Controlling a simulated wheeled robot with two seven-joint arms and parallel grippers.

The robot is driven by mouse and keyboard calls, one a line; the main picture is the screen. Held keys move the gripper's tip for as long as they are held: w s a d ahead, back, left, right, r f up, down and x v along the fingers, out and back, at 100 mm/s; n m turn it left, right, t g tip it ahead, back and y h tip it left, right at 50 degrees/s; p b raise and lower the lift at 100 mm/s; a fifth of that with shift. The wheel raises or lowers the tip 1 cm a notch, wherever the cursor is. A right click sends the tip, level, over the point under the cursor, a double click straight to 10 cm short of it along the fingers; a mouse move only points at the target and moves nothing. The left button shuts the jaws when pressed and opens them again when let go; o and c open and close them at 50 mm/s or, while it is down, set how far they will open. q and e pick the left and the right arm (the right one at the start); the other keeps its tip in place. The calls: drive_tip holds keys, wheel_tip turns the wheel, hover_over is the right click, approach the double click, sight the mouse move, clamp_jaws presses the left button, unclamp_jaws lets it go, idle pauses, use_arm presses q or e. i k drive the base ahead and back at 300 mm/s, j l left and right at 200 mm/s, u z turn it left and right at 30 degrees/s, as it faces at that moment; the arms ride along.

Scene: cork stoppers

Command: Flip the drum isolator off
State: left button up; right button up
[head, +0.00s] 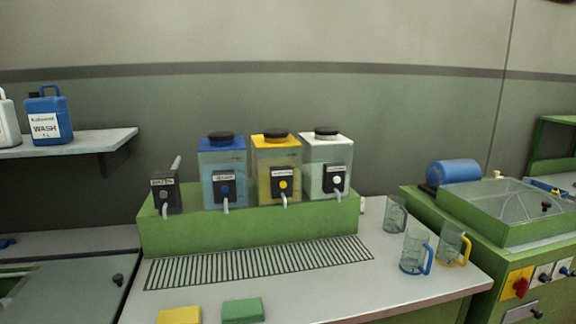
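At the lower right, a red rotary handle (521,287) sits on a yellow plate (508,291) on the front of a green machine (466,238). It looks like the isolator, but its label and exact setting are too small to read. Two more controls, a dark knob (543,277) and another (565,271), sit to its right on pale plates. A blue drum (454,172) lies on top of the machine at the back left, beside a clear slanted lid (510,208). Neither of my grippers is in view.
A grey counter (330,295) holds a green dispenser stand (260,234) with three tanks and taps, and a slotted drain (260,263). Clear mugs, one with a blue handle (414,252), stand at its right end near the machine. Yellow (179,315) and green sponges (243,310) lie in front.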

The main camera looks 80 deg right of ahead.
sight(521, 286)
drive_tip(key=z, duration=4.4)
